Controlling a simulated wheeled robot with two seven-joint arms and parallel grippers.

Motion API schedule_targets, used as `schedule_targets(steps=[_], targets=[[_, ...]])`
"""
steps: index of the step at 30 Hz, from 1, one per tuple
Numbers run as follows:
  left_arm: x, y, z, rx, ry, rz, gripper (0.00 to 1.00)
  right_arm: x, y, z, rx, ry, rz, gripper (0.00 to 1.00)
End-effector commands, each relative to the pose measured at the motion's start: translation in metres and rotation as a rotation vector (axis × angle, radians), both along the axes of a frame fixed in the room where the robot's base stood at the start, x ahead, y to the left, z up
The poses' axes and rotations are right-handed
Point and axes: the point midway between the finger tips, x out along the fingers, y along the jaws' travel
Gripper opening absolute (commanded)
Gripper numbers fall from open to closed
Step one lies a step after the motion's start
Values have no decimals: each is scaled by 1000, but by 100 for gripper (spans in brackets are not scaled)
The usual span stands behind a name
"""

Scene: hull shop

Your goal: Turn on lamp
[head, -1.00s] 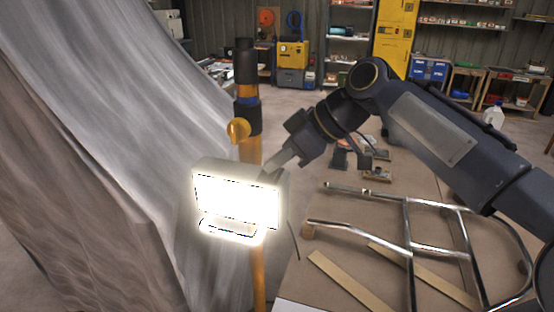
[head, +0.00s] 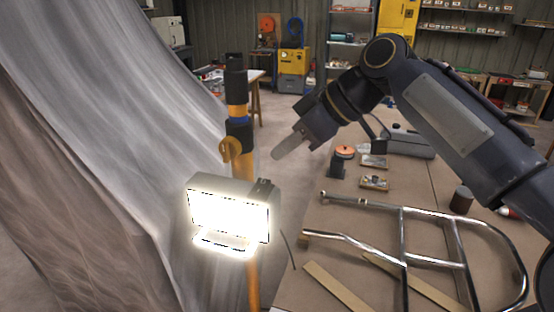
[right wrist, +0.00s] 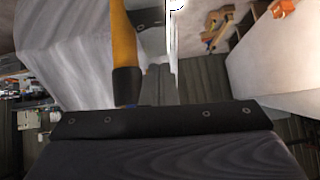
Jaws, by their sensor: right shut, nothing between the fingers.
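The work lamp (head: 229,213) hangs on a yellow and black pole (head: 238,120) in the head view, and its front panel glows bright white. A small dark part (head: 262,186) sits on top of the lamp housing at its right. My right gripper (head: 277,154) is shut and empty, above and to the right of the lamp, with a visible gap between them. In the right wrist view the shut fingers (right wrist: 158,84) point toward the lamp and pole, and the lamp is mostly cut off at the top edge. My left gripper is not in view.
A table (head: 315,220) to the right carries a bent metal tube frame (head: 405,240), wooden strips (head: 338,288) and small parts. A large draped grey sheet (head: 110,130) fills the left side. Shelves and a yellow cabinet (head: 397,18) stand at the back.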

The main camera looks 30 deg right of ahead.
Motion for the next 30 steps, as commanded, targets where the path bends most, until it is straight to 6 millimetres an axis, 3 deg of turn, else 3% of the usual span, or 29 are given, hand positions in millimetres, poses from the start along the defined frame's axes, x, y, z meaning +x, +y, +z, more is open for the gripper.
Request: schedule_targets(steps=[10,30], targets=[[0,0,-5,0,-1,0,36,-34,-21,38,-1,1,1,0],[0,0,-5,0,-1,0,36,-37,-23,41,0,2,2,0]])
